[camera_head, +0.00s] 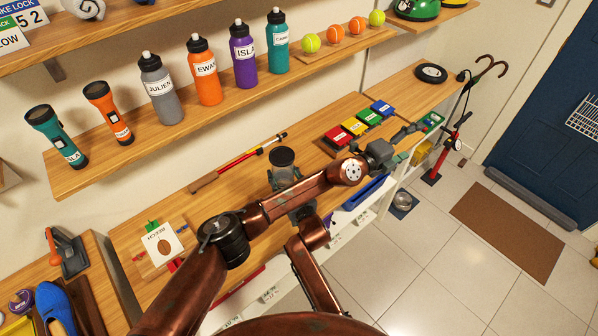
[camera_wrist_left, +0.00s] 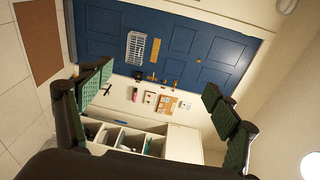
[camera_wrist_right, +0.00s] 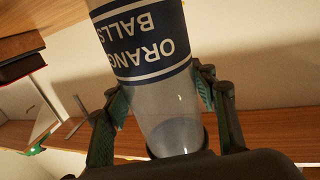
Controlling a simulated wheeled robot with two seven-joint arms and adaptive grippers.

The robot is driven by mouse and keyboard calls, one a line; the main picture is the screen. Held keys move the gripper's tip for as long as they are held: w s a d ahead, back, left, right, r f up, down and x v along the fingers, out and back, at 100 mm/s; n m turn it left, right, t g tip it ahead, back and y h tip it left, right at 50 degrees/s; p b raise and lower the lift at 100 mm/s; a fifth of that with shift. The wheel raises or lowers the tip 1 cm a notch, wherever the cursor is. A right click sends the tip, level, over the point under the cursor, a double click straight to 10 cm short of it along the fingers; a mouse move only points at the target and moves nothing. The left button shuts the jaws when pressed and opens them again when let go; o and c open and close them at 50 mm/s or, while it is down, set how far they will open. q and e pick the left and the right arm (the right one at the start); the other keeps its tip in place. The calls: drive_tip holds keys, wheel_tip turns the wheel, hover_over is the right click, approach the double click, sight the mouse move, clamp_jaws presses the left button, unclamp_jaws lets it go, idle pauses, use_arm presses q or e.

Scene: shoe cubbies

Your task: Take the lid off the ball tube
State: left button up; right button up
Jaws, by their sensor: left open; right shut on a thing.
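The ball tube (camera_head: 286,175) stands on the wooden counter in the middle of the head view, with a dark round lid (camera_head: 282,156) on its upper end. My right gripper (camera_wrist_right: 161,92) is shut around the tube, one finger on each side. In the right wrist view, the tube (camera_wrist_right: 150,55) is translucent with a dark blue label reading ORANGE BALLS, upside down. My left gripper (camera_head: 408,141) is to the right of the tube, apart from it, near the coloured blocks. In the left wrist view, the left gripper (camera_wrist_left: 160,92) is open and empty, facing the blue door.
Several bottles (camera_head: 205,82) and balls (camera_head: 335,32) stand on the shelf behind. Coloured blocks (camera_head: 355,126) sit near my left gripper. Open floor (camera_head: 440,265) lies at right.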

use_arm(q)
drive_tip(key=a+r+n+t+y, duration=0.4)
drive_tip(key=a+n+t, duration=0.2)
drive_tip(key=n, duration=0.4)
drive_tip(key=a+r+n+t+y, duration=0.35)
drive_tip(key=a+n+t, duration=0.3)
drive_tip(key=n, duration=0.35)
drive_tip(key=n+g+y, duration=0.7)
drive_tip(key=n+y, duration=0.7)
drive_tip(key=n, duration=0.2)
approach(282, 155)
drive_tip(key=x, duration=1)
drive_tip(key=c, duration=1.4)
drive_tip(key=shift+r, duration=0.2)
